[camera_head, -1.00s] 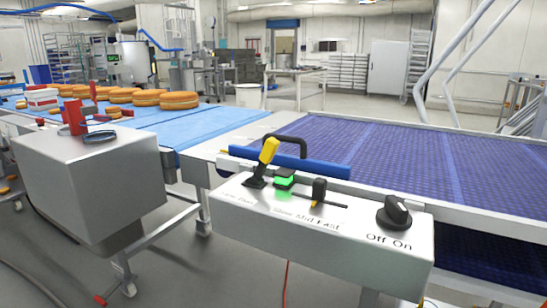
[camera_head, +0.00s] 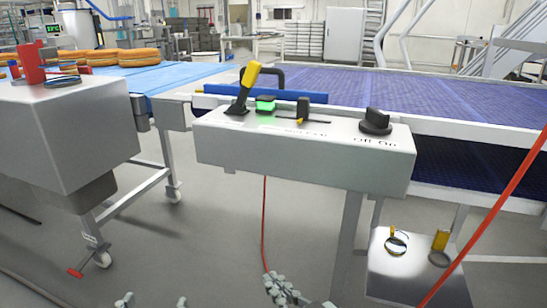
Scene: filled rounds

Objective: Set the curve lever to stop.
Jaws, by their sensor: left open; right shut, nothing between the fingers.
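A lever with a yellow handle (camera_head: 248,78) and a black base stands at the left end of the grey control box (camera_head: 300,155). Its handle leans up and to the right. The lettering by it is too small to read. My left gripper (camera_head: 152,301) is open at the bottom edge, with only its two fingertips showing. My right gripper (camera_head: 284,289) is shut and empty at the bottom, right of the left one. Both are well below the lever in the picture and apart from the box.
On the box are a lit green button (camera_head: 265,105), a small slider (camera_head: 303,112) and a black Off/On knob (camera_head: 375,121). A purple belt (camera_head: 430,95) runs behind. A grey machine box (camera_head: 65,130) stands left. A red cable (camera_head: 264,215) hangs below the control box.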

